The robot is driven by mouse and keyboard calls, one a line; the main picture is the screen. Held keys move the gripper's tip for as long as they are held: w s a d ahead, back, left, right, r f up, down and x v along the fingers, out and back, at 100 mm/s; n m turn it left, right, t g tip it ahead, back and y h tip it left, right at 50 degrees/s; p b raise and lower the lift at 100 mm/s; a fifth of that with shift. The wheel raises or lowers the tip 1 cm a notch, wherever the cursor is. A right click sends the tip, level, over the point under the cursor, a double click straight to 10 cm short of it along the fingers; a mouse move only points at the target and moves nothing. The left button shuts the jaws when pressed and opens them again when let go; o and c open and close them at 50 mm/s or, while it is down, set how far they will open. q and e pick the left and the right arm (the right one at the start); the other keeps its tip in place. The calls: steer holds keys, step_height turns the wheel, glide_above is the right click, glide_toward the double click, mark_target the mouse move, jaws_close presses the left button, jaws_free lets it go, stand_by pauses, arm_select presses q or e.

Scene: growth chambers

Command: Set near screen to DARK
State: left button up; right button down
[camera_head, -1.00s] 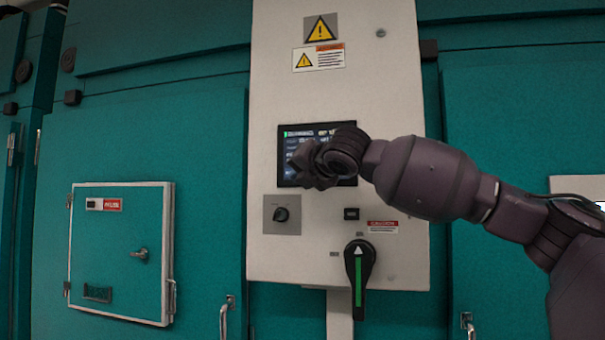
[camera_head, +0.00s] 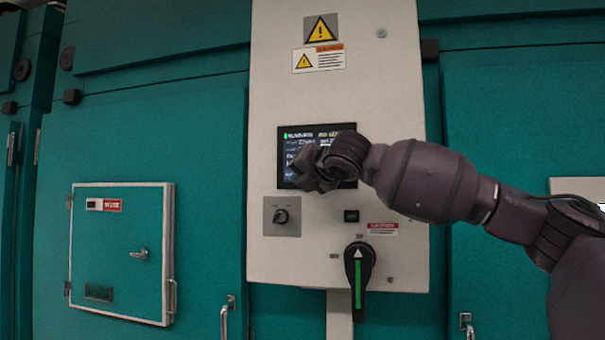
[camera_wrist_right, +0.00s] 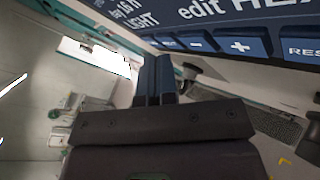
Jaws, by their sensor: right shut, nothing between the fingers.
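The near screen (camera_head: 292,143) is a dark touch display on the white control panel, partly hidden behind my right gripper (camera_head: 310,167). In the right wrist view the screen (camera_wrist_right: 240,20) fills the top edge, with the words "LIGHT" and "edit" and blue buttons showing minus, plus and "RES...". My right gripper also shows there (camera_wrist_right: 154,75), with its fingers together and empty, just under the row of buttons. I cannot tell whether the fingertips touch the screen. The screen's small text is too blurred to read in the head view. My left gripper is out of view.
Below the screen, the panel (camera_head: 400,100) carries a small black knob (camera_head: 281,216), a small black button (camera_head: 351,215) and a large black rotary handle (camera_head: 359,270) with a green stripe. Teal chamber doors stand on both sides. A small framed hatch (camera_head: 120,250) is at left.

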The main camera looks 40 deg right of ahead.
steer(key=shift+d, duration=0.1)
stand_by(0.4)
steer(key=shift+w+d+p, duration=0.15)
steer(key=shift+w+p, duration=0.05)
steer(key=shift+p, duration=0.25)
stand_by(0.6)
steer(key=shift+s+a, duration=0.3)
steer(key=shift+a, duration=0.05)
steer(key=shift+s+a, duration=0.15)
steer(key=shift+a, duration=0.05)
steer(key=s+a, duration=0.3)
steer(key=shift+s+a, duration=0.15)
steer(key=shift+a, duration=0.25)
